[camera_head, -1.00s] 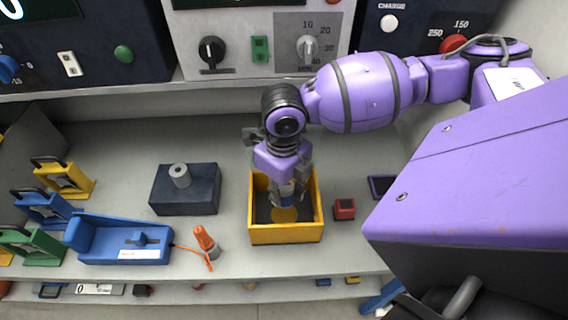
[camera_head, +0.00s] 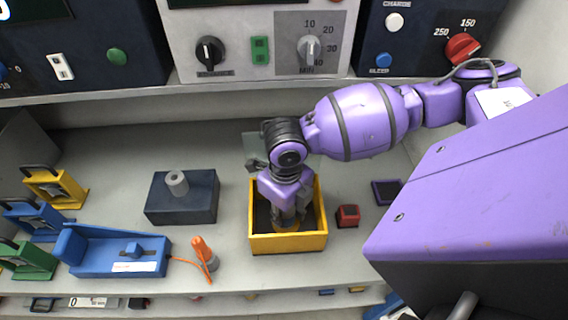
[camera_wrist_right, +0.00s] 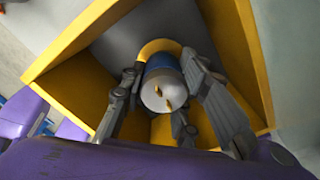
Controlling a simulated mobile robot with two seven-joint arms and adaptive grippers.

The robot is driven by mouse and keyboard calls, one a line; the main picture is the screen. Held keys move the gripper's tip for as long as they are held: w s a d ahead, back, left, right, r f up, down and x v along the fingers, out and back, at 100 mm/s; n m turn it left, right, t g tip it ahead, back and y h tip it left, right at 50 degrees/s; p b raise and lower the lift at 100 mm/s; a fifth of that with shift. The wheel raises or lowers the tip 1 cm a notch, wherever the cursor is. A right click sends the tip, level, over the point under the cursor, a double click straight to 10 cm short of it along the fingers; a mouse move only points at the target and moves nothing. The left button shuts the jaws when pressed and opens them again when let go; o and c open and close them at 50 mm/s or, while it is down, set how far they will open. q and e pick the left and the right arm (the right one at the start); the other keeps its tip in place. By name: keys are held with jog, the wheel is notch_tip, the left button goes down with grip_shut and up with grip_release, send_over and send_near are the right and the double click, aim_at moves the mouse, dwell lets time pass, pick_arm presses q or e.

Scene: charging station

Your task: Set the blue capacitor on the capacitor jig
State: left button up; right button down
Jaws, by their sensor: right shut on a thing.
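The blue capacitor (camera_wrist_right: 157,65) shows in the right wrist view, with a pale end face and two brass-coloured pins. My right gripper (camera_wrist_right: 163,92) is shut on it, fingers on both sides. In the head view this gripper (camera_head: 288,218) points down inside a yellow open box (camera_head: 290,243) and hides the capacitor. A yellow ring (camera_wrist_right: 160,46) shows close against the capacitor; I cannot tell whether the capacitor is seated in it. The box may be the capacitor jig; I cannot tell for sure. My left gripper is not in view.
A dark block with a grey cylinder (camera_head: 176,183) and a blue tray (camera_head: 118,252) stand left of the box. An orange-tipped item (camera_head: 203,251) lies between. A small red block (camera_head: 347,215) is just right. Control panels (camera_head: 262,45) overhang behind.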

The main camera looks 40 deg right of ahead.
jog(key=c, duration=1.3)
grip_release()
jog(key=shift+o, duration=0.2)
notch_tip(320, 180, up, 12)
